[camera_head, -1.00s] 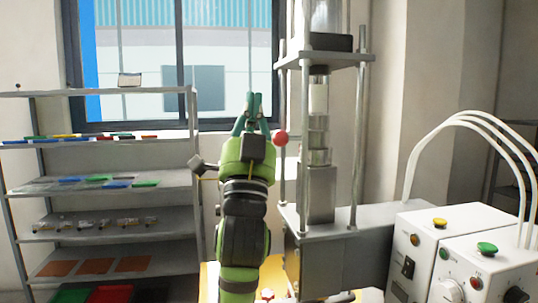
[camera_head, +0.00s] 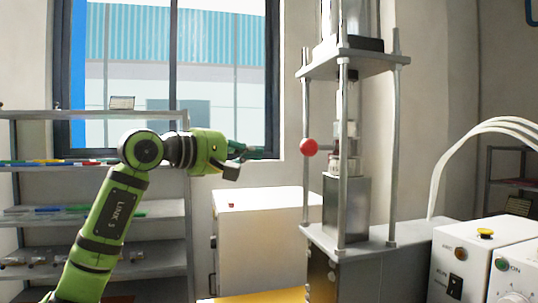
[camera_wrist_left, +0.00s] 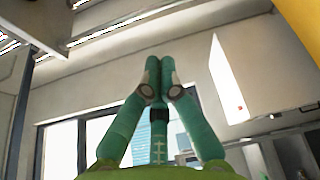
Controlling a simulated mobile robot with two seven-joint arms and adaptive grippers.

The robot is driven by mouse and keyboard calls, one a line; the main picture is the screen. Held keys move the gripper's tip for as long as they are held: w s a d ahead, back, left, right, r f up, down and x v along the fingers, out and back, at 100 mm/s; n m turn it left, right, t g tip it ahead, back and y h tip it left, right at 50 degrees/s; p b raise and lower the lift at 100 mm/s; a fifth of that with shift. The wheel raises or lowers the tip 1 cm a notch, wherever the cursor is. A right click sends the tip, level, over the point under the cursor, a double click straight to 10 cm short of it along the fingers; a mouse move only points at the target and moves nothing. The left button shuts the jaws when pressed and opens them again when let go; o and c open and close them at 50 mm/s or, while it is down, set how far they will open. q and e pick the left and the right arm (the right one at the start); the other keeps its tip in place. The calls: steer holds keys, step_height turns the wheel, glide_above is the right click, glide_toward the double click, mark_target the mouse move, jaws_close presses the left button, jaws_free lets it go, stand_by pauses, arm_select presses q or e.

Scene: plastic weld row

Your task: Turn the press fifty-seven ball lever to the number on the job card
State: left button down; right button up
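The press (camera_head: 347,205) stands right of centre in the head view, with grey posts and plates. A red ball (camera_head: 309,147), which looks like the ball lever's knob, sits at its left front post. My left gripper (camera_head: 256,151) points right toward the ball, at about its height, with a gap between them. In the left wrist view, its green fingers (camera_wrist_left: 158,68) come together at the tips with nothing seen between them. The lever's arm and any number scale cannot be made out. No readable job card shows. My right gripper is out of view.
A white cabinet (camera_head: 268,240) stands left of the press, below my gripper. A shelf rack (camera_head: 150,167) with coloured plates is behind my arm, with a small unreadable card (camera_head: 122,102) on top. White control boxes (camera_head: 465,262) with hoses stand at the lower right.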

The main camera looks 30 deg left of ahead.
arm_select(q)
steer(key=w+d+p, duration=0.4)
steer(key=w+d, duration=0.2)
steer(key=shift+w, duration=0.2)
steer(key=shift+s+d, duration=0.1)
steer(key=shift+d, duration=0.1)
